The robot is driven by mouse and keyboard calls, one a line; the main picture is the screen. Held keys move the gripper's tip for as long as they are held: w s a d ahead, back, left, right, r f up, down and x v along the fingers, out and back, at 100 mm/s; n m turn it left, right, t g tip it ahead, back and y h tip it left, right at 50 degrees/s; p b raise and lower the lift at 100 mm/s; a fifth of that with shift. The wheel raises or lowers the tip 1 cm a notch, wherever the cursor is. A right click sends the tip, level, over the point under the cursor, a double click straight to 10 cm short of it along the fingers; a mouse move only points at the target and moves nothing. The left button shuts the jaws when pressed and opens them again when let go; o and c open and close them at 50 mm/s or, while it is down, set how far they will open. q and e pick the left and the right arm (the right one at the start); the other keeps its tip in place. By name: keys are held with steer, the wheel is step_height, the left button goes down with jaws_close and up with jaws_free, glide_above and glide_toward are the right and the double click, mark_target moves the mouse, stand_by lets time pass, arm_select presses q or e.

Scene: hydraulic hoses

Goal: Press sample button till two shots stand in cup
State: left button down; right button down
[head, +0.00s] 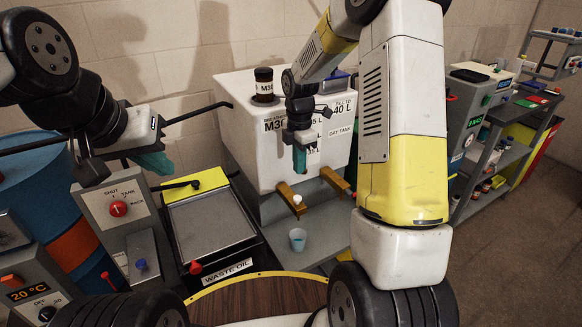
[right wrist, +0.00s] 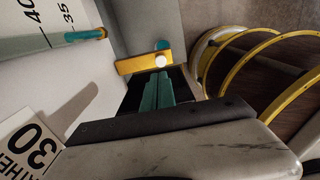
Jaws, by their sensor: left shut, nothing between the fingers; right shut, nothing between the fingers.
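The sample button is a small white knob (head: 297,199) on the end of a brass tap (head: 288,193) at the front of the white day tank (head: 262,165). A small pale blue cup (head: 298,239) stands upright on the grey shelf below the tap; its fill level is too small to tell. My right gripper (head: 300,160) is shut and empty, pointing down above the tap. In the right wrist view, its teal fingers (right wrist: 151,90) point toward the white knob (right wrist: 161,59), apparently apart from it. My left gripper (head: 157,164) is shut and empty, left of the tank.
A second brass tap (head: 335,180) sticks out right of the first. A dark brown bottle (head: 264,84) stands on the tank. A waste oil tray (head: 208,222) and a red-knobbed tank switch box (head: 117,208) are at left. A yellow-rimmed round wooden top (head: 260,301) is in front.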

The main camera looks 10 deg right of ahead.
steer(key=shift+r, duration=1.35)
stand_by(0.3)
